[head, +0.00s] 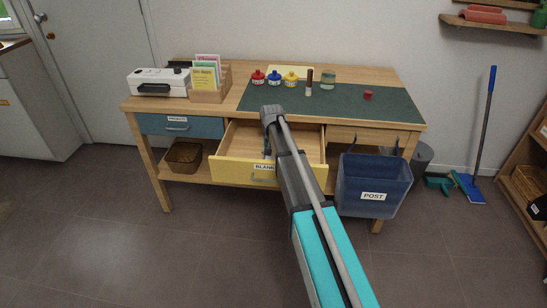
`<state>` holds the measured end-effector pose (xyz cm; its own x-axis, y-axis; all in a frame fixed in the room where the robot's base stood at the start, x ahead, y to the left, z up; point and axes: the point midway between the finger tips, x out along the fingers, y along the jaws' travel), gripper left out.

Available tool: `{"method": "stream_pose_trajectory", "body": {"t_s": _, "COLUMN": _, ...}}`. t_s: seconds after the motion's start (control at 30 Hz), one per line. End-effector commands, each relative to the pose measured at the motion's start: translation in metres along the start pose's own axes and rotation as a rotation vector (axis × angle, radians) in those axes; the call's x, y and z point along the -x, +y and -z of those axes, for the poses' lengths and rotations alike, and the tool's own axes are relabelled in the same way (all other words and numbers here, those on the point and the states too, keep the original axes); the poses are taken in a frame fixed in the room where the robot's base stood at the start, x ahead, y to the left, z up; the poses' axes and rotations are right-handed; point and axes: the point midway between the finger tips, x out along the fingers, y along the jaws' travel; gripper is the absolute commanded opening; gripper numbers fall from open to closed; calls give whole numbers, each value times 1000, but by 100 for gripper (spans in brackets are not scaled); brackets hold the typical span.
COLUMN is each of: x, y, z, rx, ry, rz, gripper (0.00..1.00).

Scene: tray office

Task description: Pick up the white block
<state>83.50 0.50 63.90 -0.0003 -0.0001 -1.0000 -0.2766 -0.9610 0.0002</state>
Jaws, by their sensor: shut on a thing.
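The white block cannot be made out in the head view; my arm and the drawer front hide part of the drawer. My gripper (267,150) points down into the open yellow-fronted drawer (228,170), just behind its front panel. It is small and partly hidden by my own arm. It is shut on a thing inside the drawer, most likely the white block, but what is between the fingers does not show. The drawer's label (265,167) is partly covered by my arm, and the visible left part of the drawer floor looks bare.
The desk top (350,99) holds a label machine, a card holder (208,85), several bottles, a brush, a jar and a red block (368,95). A blue POST bin (374,185) hangs right of the drawer. A closed blue drawer (178,127) is left. The floor in front is clear.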

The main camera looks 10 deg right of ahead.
Motion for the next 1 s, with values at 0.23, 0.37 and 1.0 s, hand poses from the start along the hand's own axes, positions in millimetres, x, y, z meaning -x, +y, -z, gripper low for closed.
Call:
{"method": "stream_pose_trajectory", "body": {"t_s": 0.23, "x": 19, "y": 0, "z": 0, "rx": 0, "ry": 0, "rz": 0, "gripper": 20}}
{"method": "stream_pose_trajectory", "body": {"t_s": 0.37, "x": 32, "y": 0, "z": 0, "rx": 0, "ry": 0, "rz": 0, "gripper": 20}}
{"method": "stream_pose_trajectory", "body": {"t_s": 1.0, "x": 90, "y": 1, "z": 0, "rx": -1, "ry": 0, "rz": 0, "gripper": 20}}
